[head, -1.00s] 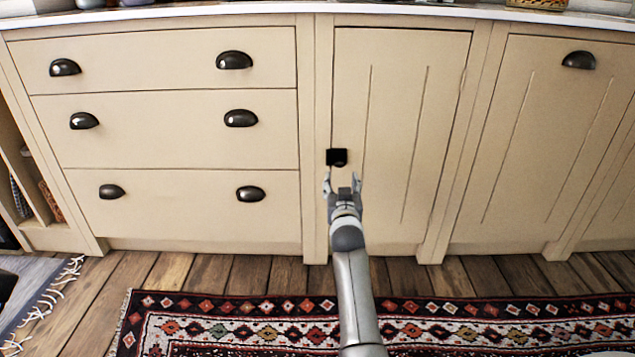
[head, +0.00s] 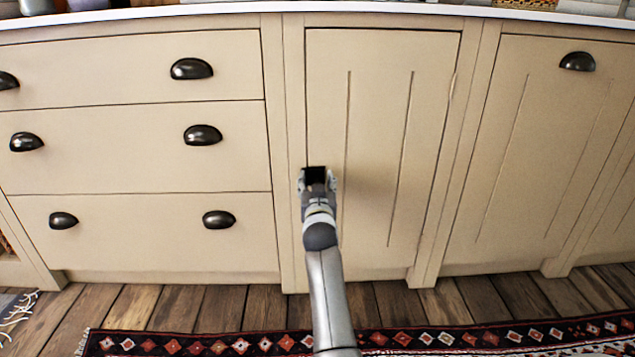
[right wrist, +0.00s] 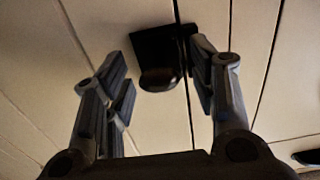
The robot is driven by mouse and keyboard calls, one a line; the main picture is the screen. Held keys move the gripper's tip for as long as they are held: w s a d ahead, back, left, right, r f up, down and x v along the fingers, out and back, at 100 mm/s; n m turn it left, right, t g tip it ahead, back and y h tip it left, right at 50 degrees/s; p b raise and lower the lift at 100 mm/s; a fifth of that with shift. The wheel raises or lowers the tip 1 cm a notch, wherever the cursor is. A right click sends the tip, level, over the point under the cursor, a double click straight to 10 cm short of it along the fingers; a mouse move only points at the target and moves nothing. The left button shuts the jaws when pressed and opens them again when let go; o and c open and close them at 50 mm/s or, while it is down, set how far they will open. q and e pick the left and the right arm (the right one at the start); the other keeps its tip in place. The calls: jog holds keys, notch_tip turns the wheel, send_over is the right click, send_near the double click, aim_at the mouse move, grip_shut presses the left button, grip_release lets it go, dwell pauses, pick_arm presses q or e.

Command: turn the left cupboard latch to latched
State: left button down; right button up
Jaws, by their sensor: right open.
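The cupboard latch is a small black plate (head: 314,174) at the left edge of the narrow cream cupboard door (head: 375,130) in the head view. My right gripper (head: 317,184) is right in front of it and hides its lower part. In the right wrist view the latch (right wrist: 158,50) shows as a black plate with a rounded dark knob (right wrist: 160,78) below it. The fingers of my right gripper (right wrist: 160,85) are apart, one on each side of the knob. The right finger is close to the plate; I cannot tell whether it touches. My left gripper is not in view.
Drawers with dark cup handles (head: 203,135) are left of the door. Another panel with a cup handle (head: 578,61) is to the right. A patterned rug (head: 430,337) lies on the wooden floor (head: 215,305) below. The door's front is otherwise clear.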

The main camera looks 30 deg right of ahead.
jog(key=c, duration=1)
jog(key=shift+c, duration=0.2)
